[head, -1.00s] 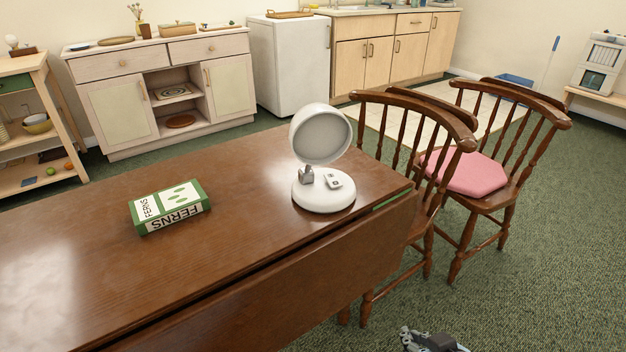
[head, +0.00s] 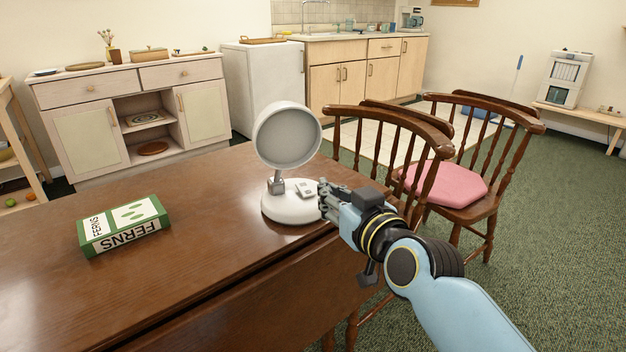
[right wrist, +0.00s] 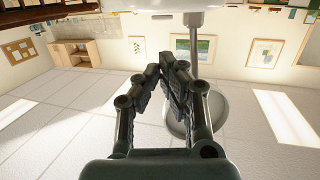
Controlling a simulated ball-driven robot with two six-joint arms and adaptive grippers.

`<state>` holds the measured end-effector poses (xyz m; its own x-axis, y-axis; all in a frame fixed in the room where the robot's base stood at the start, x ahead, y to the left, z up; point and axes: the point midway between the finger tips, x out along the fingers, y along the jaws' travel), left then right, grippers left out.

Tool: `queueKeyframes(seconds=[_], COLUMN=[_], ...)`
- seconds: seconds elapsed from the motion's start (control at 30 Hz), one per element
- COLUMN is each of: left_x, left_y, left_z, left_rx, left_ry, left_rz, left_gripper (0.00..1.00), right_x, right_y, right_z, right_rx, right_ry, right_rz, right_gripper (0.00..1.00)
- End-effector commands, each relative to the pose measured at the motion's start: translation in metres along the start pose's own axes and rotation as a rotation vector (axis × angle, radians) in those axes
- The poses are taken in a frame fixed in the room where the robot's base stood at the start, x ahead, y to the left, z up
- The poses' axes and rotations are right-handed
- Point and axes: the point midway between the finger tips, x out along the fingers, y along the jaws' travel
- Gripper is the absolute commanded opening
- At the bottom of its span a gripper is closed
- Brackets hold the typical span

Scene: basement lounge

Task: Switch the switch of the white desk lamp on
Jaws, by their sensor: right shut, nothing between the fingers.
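The white desk lamp (head: 287,135) stands upright on the brown table (head: 190,270), its round head tilted toward me. On its round base (head: 285,212) is a small pale switch block (head: 305,188), right of the stem joint. My right gripper (head: 325,189) is shut and empty, its fingertips at the right edge of the base, close to the switch. Whether they touch the lamp I cannot tell. In the right wrist view, which looks upside down, the shut fingertips (right wrist: 171,62) show before the lamp's stem (right wrist: 194,45) and head (right wrist: 213,110). My left gripper is not in view.
A green and white FERNS box (head: 125,225) lies on the table left of the lamp. Wooden chairs (head: 440,170), one with a pink cushion (head: 445,182), stand to the right, close beyond my right arm. The tabletop between box and lamp is clear.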

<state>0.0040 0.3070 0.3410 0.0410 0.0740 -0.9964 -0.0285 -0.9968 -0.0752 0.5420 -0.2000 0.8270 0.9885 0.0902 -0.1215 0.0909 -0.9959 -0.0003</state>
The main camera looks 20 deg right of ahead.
Motion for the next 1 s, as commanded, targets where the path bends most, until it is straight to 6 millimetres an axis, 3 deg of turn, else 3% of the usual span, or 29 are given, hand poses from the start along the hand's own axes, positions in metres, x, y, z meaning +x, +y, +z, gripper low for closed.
queueKeyframes(seconds=[0.5, 0.7, 1.0], left_x=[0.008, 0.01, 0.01], left_y=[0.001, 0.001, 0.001], left_z=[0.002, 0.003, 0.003], left_rx=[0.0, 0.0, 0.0], left_ry=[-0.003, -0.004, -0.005], left_rz=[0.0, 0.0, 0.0], left_gripper=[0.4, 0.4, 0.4], right_x=[0.082, 0.096, 0.097], right_y=[0.0, 0.0, 0.0], right_z=[0.001, 0.001, 0.0], right_rx=[0.0, 0.0, 0.0], right_ry=[0.0, -0.001, -0.001], right_rz=[0.0, 0.0, 0.0], right_gripper=[0.0, 0.0, 0.0])
